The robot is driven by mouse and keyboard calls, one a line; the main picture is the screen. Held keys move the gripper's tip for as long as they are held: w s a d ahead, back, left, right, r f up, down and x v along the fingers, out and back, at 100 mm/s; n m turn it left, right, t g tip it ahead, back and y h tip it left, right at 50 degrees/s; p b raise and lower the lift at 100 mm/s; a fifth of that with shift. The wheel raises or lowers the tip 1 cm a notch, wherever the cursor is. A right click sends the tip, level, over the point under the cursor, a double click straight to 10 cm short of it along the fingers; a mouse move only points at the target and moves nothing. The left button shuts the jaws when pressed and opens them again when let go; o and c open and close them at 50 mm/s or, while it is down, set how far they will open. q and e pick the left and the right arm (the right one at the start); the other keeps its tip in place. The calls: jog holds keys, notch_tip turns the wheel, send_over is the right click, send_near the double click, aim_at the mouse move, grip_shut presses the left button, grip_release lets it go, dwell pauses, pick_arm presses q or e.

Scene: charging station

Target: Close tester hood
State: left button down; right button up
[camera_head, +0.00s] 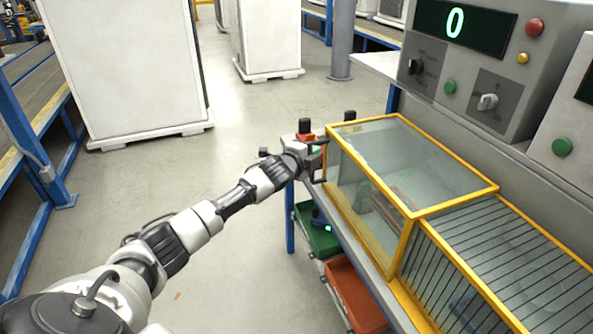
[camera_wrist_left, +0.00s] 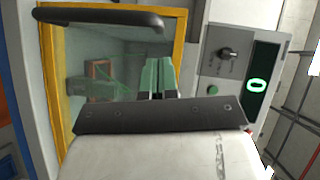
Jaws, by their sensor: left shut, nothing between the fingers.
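The tester hood (camera_head: 365,205) is a clear box with a yellow frame on the station bench. In the head view its yellow-edged panels meet at the corners and it looks lowered; I cannot tell whether a gap is left at its lower edge. My left gripper (camera_head: 319,147) is at the hood's far left corner, outside the glass. In the left wrist view the hood's yellow frame (camera_wrist_left: 52,95) and black bar handle (camera_wrist_left: 105,17) show beyond the gripper. The left fingers (camera_wrist_left: 158,75) are together and empty, apart from the handle. My right gripper is not in view.
A barred yellow cage (camera_head: 500,265) stands beside the hood. A control panel (camera_head: 480,60) with a green "0" display is behind. Green (camera_head: 315,228) and red (camera_head: 355,295) bins sit below the bench edge. Floor at left is clear up to a white cabinet (camera_head: 130,70).

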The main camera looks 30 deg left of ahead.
pick_arm(q)
jog(key=s+r+b, duration=0.1)
jog(key=s+b, duration=0.1)
jog(key=s, duration=0.8)
jog(key=shift+a+r, duration=0.2)
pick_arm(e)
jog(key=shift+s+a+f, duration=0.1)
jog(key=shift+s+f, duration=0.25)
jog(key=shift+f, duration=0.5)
